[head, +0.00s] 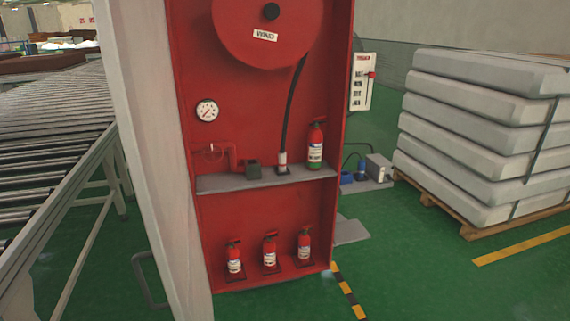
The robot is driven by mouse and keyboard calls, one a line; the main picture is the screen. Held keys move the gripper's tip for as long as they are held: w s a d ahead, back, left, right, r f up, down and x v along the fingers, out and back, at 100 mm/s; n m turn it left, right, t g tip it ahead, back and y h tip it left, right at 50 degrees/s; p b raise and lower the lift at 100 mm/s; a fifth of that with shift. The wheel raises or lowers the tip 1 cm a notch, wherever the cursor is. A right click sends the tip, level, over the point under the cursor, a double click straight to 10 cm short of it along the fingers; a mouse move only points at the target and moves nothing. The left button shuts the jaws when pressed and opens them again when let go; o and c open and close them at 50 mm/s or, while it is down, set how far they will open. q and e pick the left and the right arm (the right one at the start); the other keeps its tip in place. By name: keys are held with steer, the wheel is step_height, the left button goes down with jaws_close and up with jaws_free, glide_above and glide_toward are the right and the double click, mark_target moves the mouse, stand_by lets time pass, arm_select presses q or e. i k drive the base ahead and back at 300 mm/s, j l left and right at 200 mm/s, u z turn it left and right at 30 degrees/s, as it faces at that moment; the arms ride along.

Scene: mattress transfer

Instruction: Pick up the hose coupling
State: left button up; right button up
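A black hose (291,105) hangs down from the round red reel (262,28) inside the red cabinet (245,110). At its lower end is the hose coupling (282,160), a small white and red piece with a dark base. It stands upright on the grey shelf (235,183), left of a red extinguisher (316,146). Neither of my grippers shows in the head view.
The cabinet's open pale door (150,140) stands on the left, beside a roller conveyor (50,115). Several small extinguishers (270,252) stand on the cabinet floor. Stacked mattresses (480,140) lie on a pallet at right. Green floor (420,285) is clear at front right.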

mark_target(281, 156)
steer(key=i+l, duration=0.1)
steer(key=l, duration=0.6)
steer(key=i+l+z, duration=0.25)
steer(key=i+l, duration=0.55)
steer(key=i, duration=0.15)
steer(key=i+j+z, duration=0.1)
steer(key=i+j, duration=0.2)
steer(key=i, duration=0.2)
steer(key=i+j+z, duration=0.15)
steer(key=i+j, duration=0.25)
steer(key=i, duration=0.15)
